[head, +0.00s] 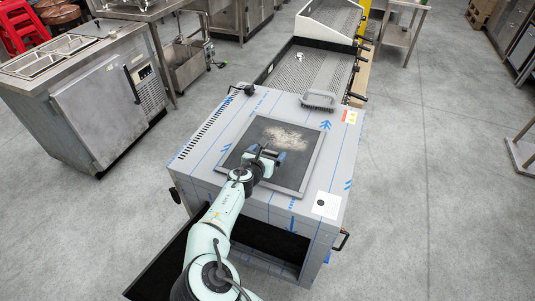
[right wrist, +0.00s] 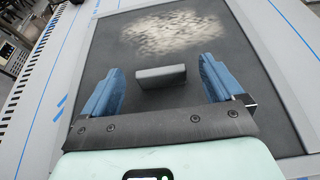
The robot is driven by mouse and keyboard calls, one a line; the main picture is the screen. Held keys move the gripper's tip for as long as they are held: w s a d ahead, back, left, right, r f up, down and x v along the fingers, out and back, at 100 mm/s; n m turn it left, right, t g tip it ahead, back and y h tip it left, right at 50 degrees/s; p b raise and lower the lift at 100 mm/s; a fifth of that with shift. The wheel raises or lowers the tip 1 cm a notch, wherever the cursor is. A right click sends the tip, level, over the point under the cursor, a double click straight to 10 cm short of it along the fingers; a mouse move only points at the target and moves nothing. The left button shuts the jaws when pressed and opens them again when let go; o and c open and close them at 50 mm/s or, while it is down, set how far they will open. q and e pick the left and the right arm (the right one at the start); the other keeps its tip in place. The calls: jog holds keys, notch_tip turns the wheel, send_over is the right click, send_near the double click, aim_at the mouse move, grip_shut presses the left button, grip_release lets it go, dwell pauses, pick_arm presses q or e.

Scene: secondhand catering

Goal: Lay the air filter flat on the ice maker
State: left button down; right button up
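The air filter (head: 290,178) is a dark square panel with a thin grey frame and a pale dusty patch. It lies flat on top of the ice maker (head: 205,165), a steel box with blue-striped film. The filter also fills most of the right wrist view (right wrist: 240,110). My right gripper (head: 268,158) is over the filter, and its blue fingers are spread apart. A small grey block (right wrist: 161,77) on the filter shows between the fingers, with a gap on both sides. Whether the fingers touch the filter's surface is unclear. My left gripper is not in view.
A grey brush (head: 318,100) lies at the ice maker's back edge. A white label (head: 326,205) is at its front right corner. A griddle-like unit (head: 310,70) stands behind, and a steel counter (head: 100,100) stands at left.

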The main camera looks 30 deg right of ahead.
jog(key=v, duration=1.3)
jog(key=shift+s+a+r, duration=0.1)
jog(key=shift+s, duration=0.05)
